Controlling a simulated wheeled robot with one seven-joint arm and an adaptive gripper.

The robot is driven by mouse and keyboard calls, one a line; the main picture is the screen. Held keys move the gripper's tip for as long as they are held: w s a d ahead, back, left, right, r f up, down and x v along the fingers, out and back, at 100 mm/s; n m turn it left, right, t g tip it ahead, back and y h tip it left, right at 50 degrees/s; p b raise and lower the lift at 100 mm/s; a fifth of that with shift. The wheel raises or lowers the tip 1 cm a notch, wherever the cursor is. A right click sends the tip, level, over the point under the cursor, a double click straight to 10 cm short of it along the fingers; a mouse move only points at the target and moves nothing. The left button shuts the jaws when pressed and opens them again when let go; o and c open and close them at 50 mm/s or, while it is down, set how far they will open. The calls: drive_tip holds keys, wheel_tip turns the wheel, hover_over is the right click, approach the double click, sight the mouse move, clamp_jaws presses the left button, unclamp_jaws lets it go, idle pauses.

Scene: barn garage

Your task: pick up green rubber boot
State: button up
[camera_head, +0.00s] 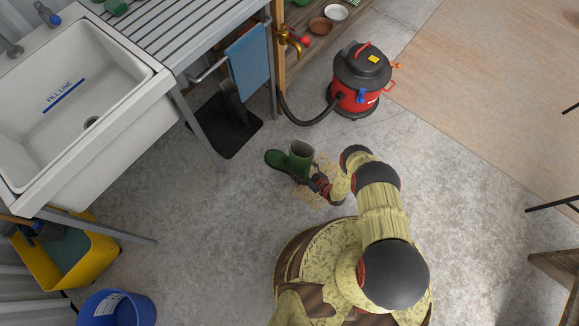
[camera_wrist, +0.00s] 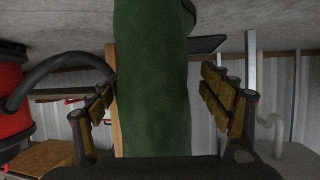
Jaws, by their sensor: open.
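The green rubber boot (camera_head: 299,159) stands upright on the concrete floor in the head view, its toe pointing left. In the wrist view the green boot shaft (camera_wrist: 150,80) fills the middle of the picture, between the two fingers. My gripper (camera_head: 319,184) is low beside the boot, on its right and near side. In the wrist view my gripper (camera_wrist: 160,103) is open, with one finger on each side of the shaft. Gaps show between the fingers and the boot, so it does not look gripped. The boot's foot is mostly outside the wrist view.
A red and black vacuum (camera_head: 362,80) with a black hose stands behind right. A dark mat (camera_head: 232,140) lies under the slatted counter, near the white sink (camera_head: 90,100). A yellow bin (camera_head: 55,262) and blue bucket (camera_head: 117,308) are at lower left. Floor left of the boot is clear.

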drive_tip(key=shift+w+a+f, duration=0.3)
drive_tip(key=shift+w+a, duration=0.15)
drive_tip(key=shift+c, duration=0.2)
clamp_jaws()
drive_tip(key=shift+w+r, duration=0.1)
idle(0.8)
